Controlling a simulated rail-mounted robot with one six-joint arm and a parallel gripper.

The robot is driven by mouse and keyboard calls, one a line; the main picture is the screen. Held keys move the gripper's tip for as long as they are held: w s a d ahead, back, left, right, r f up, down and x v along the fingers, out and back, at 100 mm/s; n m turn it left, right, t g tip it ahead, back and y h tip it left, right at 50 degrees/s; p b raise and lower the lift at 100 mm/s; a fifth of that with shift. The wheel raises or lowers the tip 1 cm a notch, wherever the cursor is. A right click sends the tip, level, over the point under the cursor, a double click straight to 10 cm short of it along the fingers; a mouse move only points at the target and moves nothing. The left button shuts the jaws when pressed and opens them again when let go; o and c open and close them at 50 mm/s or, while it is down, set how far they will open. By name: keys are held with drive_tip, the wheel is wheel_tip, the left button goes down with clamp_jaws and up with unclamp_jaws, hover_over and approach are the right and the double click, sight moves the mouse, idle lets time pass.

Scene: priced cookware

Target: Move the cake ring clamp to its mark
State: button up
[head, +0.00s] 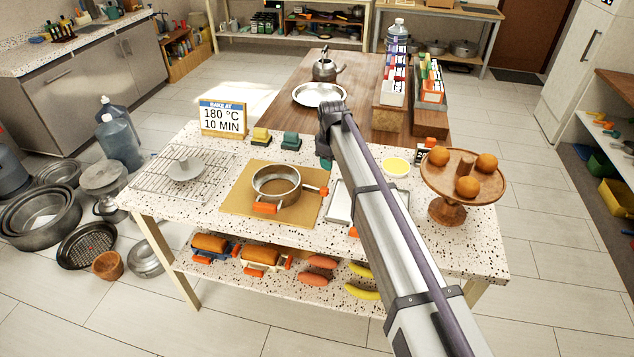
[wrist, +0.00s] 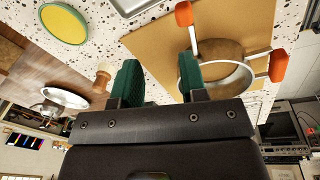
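A round metal cake ring (head: 276,185) stands on a tan board (head: 245,208) on the speckled table. Orange clamp pieces sit on it, one at its front (head: 265,208) and one at its right side (head: 322,191). In the wrist view the ring (wrist: 225,78) is at the upper right, with orange-tipped clamp arms (wrist: 280,66). My gripper (wrist: 158,68) is open, its two green fingers apart with nothing visible held between them. In the head view it is behind the ring, its fingers mostly hidden by my arm. I cannot pick out a mark for the clamp.
A wire rack with a grey pan (head: 185,170) is left of the board. A tray (head: 342,204), a yellow disc (head: 396,166) and a wooden stand with oranges (head: 465,174) are right.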

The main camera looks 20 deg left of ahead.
sight(327, 189)
drive_tip(key=shift+o, duration=0.9)
drive_tip(key=shift+s+a+f+n+g+h, duration=0.15)
drive_tip(key=shift+s+n+g+h, duration=0.15)
drive_tip(key=shift+s+n+g, duration=0.6)
wheel_tip(327, 189, down, 11)
drive_tip(key=b, duration=1.1)
drive_tip(key=shift+s, duration=0.15)
drive_tip(key=shift+c, duration=0.2)
clamp_jaws()
